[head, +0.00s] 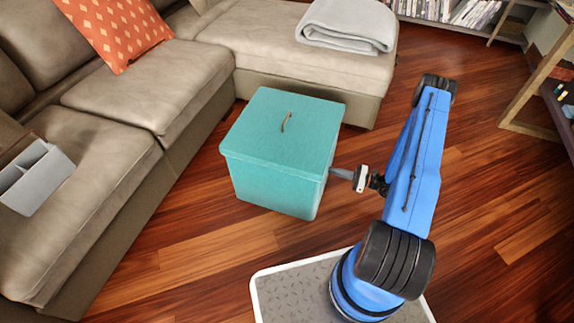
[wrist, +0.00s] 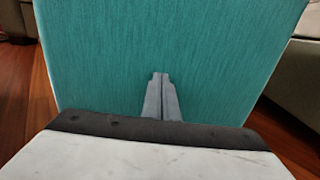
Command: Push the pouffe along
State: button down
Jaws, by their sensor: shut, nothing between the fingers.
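The pouffe (head: 276,185) is a teal, box-shaped seat with a lid and a small brown loop on top. It stands upright on the wooden floor in the head view, close to the sofa. My gripper (head: 335,172) is at its right side, low down, with the fingers pointing at that side. In the wrist view the pouffe's teal face (wrist: 100,65) fills most of the picture. There the gripper's fingers (wrist: 161,78) are together, with nothing between them. Their tips are at or very near the face; I cannot tell whether they touch.
A beige corner sofa (head: 105,130) runs along the left and behind the pouffe. On it are an orange cushion (head: 118,30), a folded grey blanket (head: 347,24) and a grey divided tray (head: 36,178). Shelves (head: 535,85) stand at the right. The floor (head: 480,180) right of my arm is clear.

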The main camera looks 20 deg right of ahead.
jog(key=s+d+r, duration=0.2)
jog(key=s+d, duration=0.1)
jog(key=d, duration=0.2)
jog(key=shift+s, duration=0.15)
dwell(0.7)
